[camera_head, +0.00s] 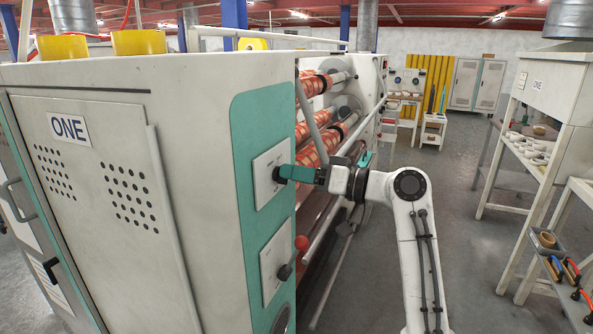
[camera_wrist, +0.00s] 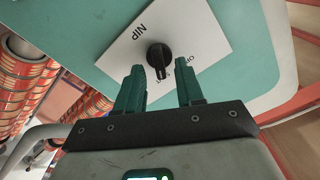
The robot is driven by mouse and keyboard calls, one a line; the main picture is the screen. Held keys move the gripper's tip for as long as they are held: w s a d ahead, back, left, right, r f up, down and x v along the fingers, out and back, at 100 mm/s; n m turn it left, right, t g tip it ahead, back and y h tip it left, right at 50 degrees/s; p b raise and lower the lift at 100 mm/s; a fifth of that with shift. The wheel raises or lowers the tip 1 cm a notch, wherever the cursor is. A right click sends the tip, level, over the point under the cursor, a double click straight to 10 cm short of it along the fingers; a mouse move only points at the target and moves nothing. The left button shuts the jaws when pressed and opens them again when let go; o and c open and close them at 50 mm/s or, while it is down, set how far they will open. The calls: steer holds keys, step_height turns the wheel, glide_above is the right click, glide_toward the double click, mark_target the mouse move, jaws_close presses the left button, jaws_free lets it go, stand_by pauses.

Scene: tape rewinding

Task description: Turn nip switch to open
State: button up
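The nip switch (camera_wrist: 159,58) is a black rotary knob on a white plate (camera_wrist: 205,35) marked NIP, seen in the wrist view. The plate also shows in the head view (camera_head: 268,164), on the teal end panel of the machine. My gripper (camera_wrist: 161,78) has two green fingers spread apart, one at each side of the knob's lower end. The fingers look open, with a gap between them and the knob. In the head view my gripper (camera_head: 282,174) reaches the plate from the right and hides the knob. The lettering below the knob is partly hidden and hard to read.
Rollers with orange-patterned web (camera_head: 322,140) lie behind the panel edge. A white shelf (camera_head: 533,155) stands at the right, with open floor between.

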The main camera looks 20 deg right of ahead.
steer(key=shift+w+a, duration=0.15)
jaws_close()
stand_by(0.4)
